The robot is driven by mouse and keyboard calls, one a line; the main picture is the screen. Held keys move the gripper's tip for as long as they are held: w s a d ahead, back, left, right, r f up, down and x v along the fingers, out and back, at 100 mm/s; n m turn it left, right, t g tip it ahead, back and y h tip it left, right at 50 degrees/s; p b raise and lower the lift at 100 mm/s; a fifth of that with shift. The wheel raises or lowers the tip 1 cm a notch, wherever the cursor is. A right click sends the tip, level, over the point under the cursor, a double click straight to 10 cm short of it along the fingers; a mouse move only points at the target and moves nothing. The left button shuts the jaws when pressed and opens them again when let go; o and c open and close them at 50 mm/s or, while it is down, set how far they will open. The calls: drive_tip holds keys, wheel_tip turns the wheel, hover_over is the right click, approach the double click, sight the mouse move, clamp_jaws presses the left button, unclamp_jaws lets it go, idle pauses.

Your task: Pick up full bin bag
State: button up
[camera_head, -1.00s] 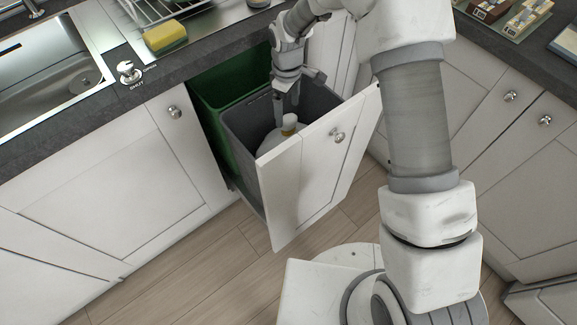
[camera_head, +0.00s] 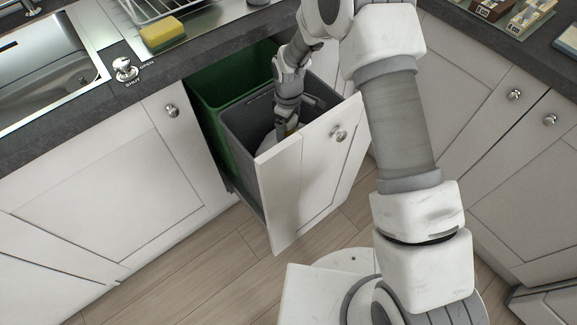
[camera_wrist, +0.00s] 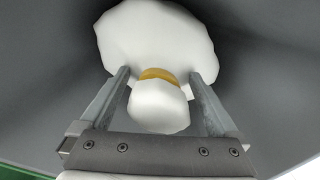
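The full bin bag (camera_wrist: 150,38) is white, with a yellow-orange tie (camera_wrist: 160,75) around its neck and a white bunched top. It sits low inside the grey bin of the pulled-out drawer. In the head view only a little of the bag (camera_head: 266,138) shows beside my gripper (camera_head: 285,132), which reaches down into the bin. In the wrist view my gripper (camera_wrist: 160,78) is open, with one finger on each side of the tied neck. A narrow gap seems to show between the fingers and the bunched top.
The grey bin (camera_head: 240,125) stands behind the white drawer front (camera_head: 305,185), with a green bin (camera_head: 212,95) farther back. The slate worktop edge (camera_head: 190,75) is close above. A sponge (camera_head: 163,36) and the sink lie at the upper left.

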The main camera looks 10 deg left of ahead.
clamp_jaws()
idle(0.6)
